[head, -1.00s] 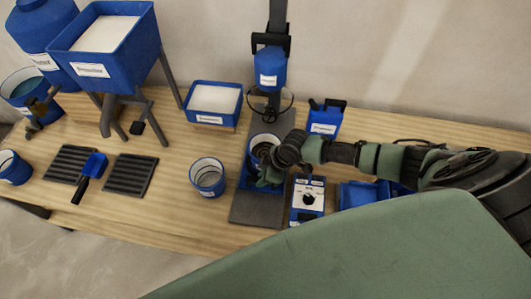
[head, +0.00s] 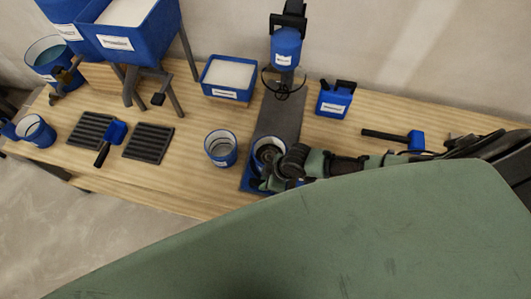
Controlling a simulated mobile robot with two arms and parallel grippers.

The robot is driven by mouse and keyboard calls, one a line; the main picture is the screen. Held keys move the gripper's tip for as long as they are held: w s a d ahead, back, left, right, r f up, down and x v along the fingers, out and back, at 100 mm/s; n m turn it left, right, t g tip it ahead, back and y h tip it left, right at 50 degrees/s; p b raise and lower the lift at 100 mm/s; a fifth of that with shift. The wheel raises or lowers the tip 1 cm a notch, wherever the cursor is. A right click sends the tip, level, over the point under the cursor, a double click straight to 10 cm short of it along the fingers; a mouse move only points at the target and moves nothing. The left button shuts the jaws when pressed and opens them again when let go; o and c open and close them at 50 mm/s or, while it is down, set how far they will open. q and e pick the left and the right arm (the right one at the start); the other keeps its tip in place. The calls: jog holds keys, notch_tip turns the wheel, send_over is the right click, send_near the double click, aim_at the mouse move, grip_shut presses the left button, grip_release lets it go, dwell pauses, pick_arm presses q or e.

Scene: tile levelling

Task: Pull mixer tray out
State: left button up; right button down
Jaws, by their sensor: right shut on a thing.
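The mixer tray (head: 248,180) is a blue tray at the front end of the dark mixer base (head: 283,112). A blue bucket (head: 265,146) with a pale inside stands on it. My right gripper (head: 268,184) is shut at the tray's front right side, low beside the bucket; the fingers and exact grip are partly hidden by my wrist. The mixer head (head: 286,45), a blue motor with a wire whisk below, hangs at the back of the base, clear of the bucket. My left gripper is not in view.
Another bucket (head: 221,148) stands just left of the tray. Dark grooved plates (head: 149,143) are to the left. The base behind the tray is clear.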

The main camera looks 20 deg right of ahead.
jog(key=shift+w, duration=0.1)
jog(key=c, duration=1.3)
grip_release()
jog(key=shift+r, duration=0.1)
jog(key=v, duration=0.7)
jog(key=shift+d+r, duration=0.15)
jog(key=shift+r, duration=0.15)
